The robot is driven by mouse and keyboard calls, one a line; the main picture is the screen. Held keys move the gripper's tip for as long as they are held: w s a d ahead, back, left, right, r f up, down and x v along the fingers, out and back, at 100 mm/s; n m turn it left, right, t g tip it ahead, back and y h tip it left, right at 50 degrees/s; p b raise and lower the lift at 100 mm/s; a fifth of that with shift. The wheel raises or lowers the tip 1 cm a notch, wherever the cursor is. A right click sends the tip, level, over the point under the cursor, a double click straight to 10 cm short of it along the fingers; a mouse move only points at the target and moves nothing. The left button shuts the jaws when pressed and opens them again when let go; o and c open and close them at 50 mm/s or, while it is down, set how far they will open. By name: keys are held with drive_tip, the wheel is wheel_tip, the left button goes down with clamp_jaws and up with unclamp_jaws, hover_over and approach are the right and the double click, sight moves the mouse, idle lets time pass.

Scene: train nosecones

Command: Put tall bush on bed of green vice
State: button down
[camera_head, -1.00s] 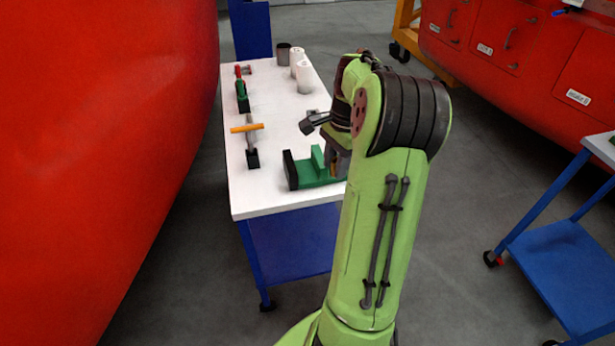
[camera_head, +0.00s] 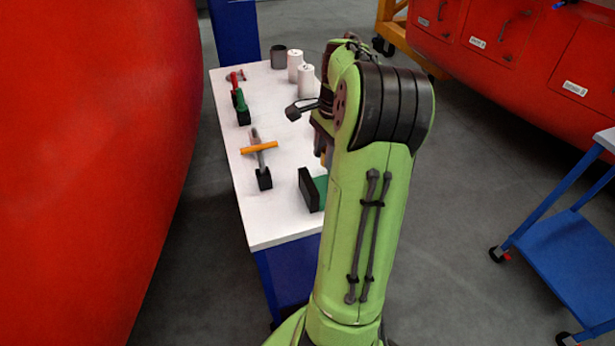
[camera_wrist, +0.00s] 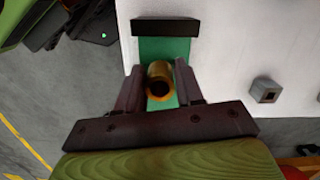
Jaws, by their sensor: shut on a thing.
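The tall bush (camera_wrist: 160,74) is a brass-coloured hollow cylinder in the wrist view, seen from its open end. My gripper (camera_wrist: 160,86) is shut on it, one dark finger on each side. The green vice (camera_wrist: 164,48) lies behind the bush in this view, its dark jaw block at the far end. I cannot tell whether the bush touches the vice bed. In the head view the vice (camera_head: 312,190) stands near the table's front, mostly hidden by my arm. My gripper there is largely hidden too.
The white table (camera_head: 222,118) also holds a tool with an orange handle (camera_head: 259,148), a small green and red item (camera_head: 241,103), white cylinders (camera_head: 306,82) and a dark cup (camera_head: 279,56). A large red shell (camera_head: 95,150) stands to the left. A blue cart (camera_head: 570,262) stands right.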

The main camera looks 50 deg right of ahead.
sight(320, 190)
drive_tip(key=shift+w+f+b, duration=0.25)
drive_tip(key=shift+w+f, duration=0.05)
drive_tip(key=shift+f, duration=0.25)
drive_tip(key=shift+w+f+b, duration=0.25)
drive_tip(key=shift+f, duration=0.3)
drive_tip(key=f+b, duration=0.1)
drive_tip(key=f, duration=0.1)
drive_tip(key=f+b, duration=0.1)
drive_tip(key=f, duration=0.2)
drive_tip(key=f+b, duration=0.1)
drive_tip(key=f, duration=0.2)
drive_tip(key=shift+s, duration=0.25)
drive_tip(key=shift+r, duration=0.15)
drive_tip(key=c, duration=1)
unclamp_jaws()
